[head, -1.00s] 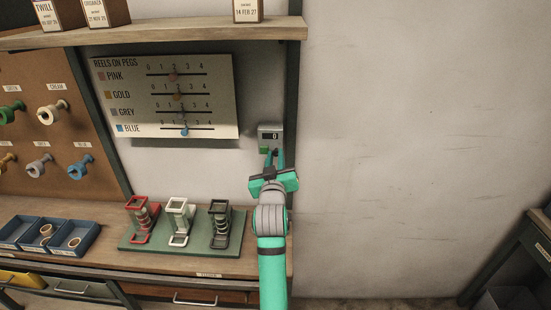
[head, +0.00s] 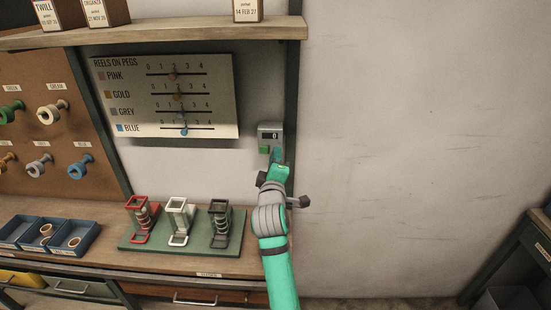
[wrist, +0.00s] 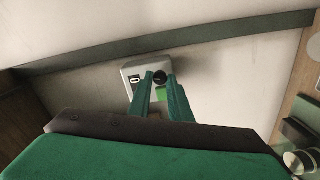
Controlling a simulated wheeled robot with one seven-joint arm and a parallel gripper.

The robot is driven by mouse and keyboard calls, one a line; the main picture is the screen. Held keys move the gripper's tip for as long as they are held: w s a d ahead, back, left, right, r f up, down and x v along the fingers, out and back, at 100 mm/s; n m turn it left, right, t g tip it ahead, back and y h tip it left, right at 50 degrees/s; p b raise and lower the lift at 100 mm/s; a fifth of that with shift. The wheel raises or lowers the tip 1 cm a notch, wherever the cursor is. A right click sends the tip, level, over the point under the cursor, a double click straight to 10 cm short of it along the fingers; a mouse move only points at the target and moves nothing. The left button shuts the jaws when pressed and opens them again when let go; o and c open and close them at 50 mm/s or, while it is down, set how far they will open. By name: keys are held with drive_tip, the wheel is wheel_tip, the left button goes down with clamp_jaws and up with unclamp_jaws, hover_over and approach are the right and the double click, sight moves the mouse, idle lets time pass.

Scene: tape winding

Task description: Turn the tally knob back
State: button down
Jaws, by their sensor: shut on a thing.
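The tally counter is a small grey box (head: 270,129) on the dark upright post at the right end of the bench; its display reads 0. A green patch (head: 264,150) shows on its lower part. In the wrist view the counter (wrist: 132,70) also shows 0, turned sideways. The dark round tally knob (wrist: 159,76) sits between the tips of my gripper (wrist: 160,78). My gripper (head: 277,154) is shut on the knob, with its two green fingers on either side. Most of the knob is hidden by the fingers in the head view.
A board marked REELS ON PEGS (head: 215,100) hangs left of the counter. Red, white and black stands are on a green mat (head: 190,248) below. A shelf (head: 150,34) runs above. Bare wall (head: 420,150) lies to the right.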

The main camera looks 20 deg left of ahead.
drive_tip(key=shift+a+n, duration=0.1)
drive_tip(key=shift+n, duration=1.7)
drive_tip(key=c, duration=1.7)
unclamp_jaws()
drive_tip(key=shift+f, duration=0.1)
drive_tip(key=shift+o, duration=0.2)
drive_tip(key=v, duration=1)
drive_tip(key=shift+s, duration=0.4)
